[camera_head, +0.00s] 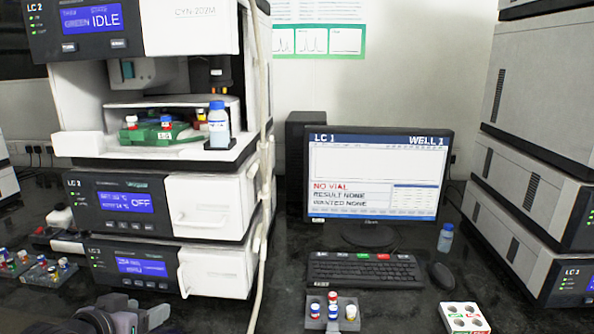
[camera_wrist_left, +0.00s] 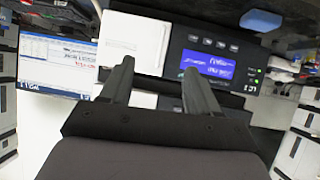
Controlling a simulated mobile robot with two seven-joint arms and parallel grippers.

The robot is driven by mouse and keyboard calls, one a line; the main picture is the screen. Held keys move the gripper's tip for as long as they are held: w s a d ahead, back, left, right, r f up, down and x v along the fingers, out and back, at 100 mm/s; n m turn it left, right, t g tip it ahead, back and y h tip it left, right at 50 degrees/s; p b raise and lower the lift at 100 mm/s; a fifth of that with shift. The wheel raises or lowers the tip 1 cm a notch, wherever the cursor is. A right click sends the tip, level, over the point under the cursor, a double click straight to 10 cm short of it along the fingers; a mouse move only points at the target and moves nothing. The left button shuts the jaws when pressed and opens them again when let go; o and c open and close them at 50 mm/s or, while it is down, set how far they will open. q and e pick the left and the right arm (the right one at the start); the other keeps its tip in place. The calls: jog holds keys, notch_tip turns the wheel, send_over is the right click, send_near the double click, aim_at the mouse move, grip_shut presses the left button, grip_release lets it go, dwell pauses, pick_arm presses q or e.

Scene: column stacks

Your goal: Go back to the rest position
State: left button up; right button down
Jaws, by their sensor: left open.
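My left gripper (camera_head: 128,314) shows at the bottom left edge of the head view, low in front of the LC 2 column stack (camera_head: 150,206). Only part of it is in that picture. In the left wrist view, its two dark fingers (camera_wrist_left: 159,68) are spread apart with nothing between them. Beyond the fingers is a white panel (camera_wrist_left: 135,40) beside a dark front with a blue display (camera_wrist_left: 207,65). My right gripper is in neither view.
Vial racks stand at the left (camera_head: 50,277) and front centre (camera_head: 345,302), with a white vial block (camera_head: 464,318) at the right. A monitor (camera_head: 376,175), keyboard (camera_head: 365,271) and mouse (camera_head: 441,276) stand in the middle. A blue-capped bottle (camera_head: 445,238) stands near the mouse. A pale tube (camera_head: 262,200) hangs down the stack.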

pick_arm(q)
jog(key=s+d+f, duration=0.4)
jog(key=s+f, duration=0.6)
jog(key=s, duration=0.1)
jog(key=s+d+f+m+g+p, duration=0.1)
jog(key=s+d+f, duration=0.3)
jog(key=s+f, duration=0.7)
jog(key=shift+s+h, duration=0.25)
jog(key=shift+h, duration=0.05)
jog(key=shift+f, duration=0.1)
